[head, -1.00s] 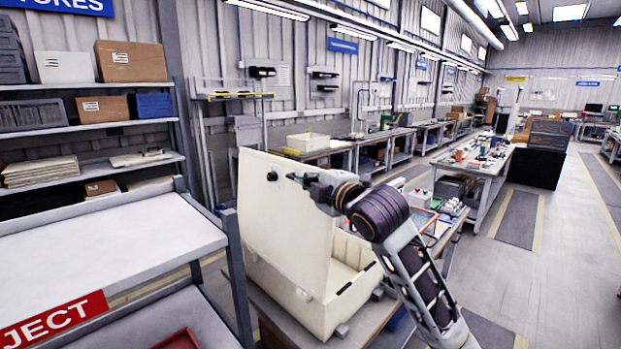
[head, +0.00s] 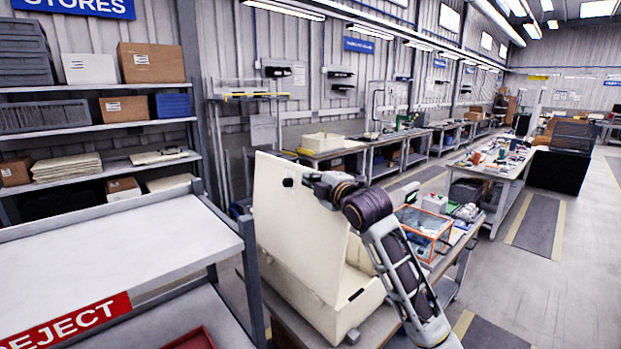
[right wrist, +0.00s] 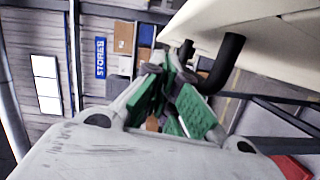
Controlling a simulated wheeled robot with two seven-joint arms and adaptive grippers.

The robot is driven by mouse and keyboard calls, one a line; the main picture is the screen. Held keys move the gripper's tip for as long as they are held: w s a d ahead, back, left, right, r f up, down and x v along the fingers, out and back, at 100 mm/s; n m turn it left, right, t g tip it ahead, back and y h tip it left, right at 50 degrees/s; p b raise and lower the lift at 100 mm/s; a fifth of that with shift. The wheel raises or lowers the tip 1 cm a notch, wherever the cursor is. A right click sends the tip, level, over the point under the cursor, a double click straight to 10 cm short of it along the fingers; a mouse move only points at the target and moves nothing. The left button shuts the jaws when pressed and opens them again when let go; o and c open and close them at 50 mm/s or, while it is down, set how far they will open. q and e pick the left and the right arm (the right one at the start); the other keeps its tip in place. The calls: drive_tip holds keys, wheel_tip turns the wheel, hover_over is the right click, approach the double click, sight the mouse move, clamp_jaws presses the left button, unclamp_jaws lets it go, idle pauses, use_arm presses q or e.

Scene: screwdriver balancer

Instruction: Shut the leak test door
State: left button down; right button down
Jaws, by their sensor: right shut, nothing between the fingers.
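The leak test door (head: 295,225) is the cream lid of a cream box (head: 352,312). It stands raised, nearly upright, with the box's inside partly open to view. A black handle (head: 288,183) sticks out near its top; in the right wrist view the bent black handle (right wrist: 224,62) shows on the cream panel. My right gripper (head: 306,178) is beside the door's upper part, just right of the handle. In the right wrist view the gripper (right wrist: 170,95) has its green-padded fingers shut and empty, with the handle above and to the right, outside them. My left gripper is not in view.
The box stands on a bench (head: 378,328). An orange-edged clear case (head: 425,232) and small parts lie behind it. A white-topped rack with a red reject label (head: 70,322) stands close at left. Shelves of boxes (head: 95,125) are behind. Open floor lies right.

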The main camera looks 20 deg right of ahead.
drive_tip(key=shift+w+d+f, duration=0.1)
drive_tip(key=shift+w+d, duration=0.15)
drive_tip(key=shift+d, duration=0.6)
drive_tip(key=shift+d, duration=0.25)
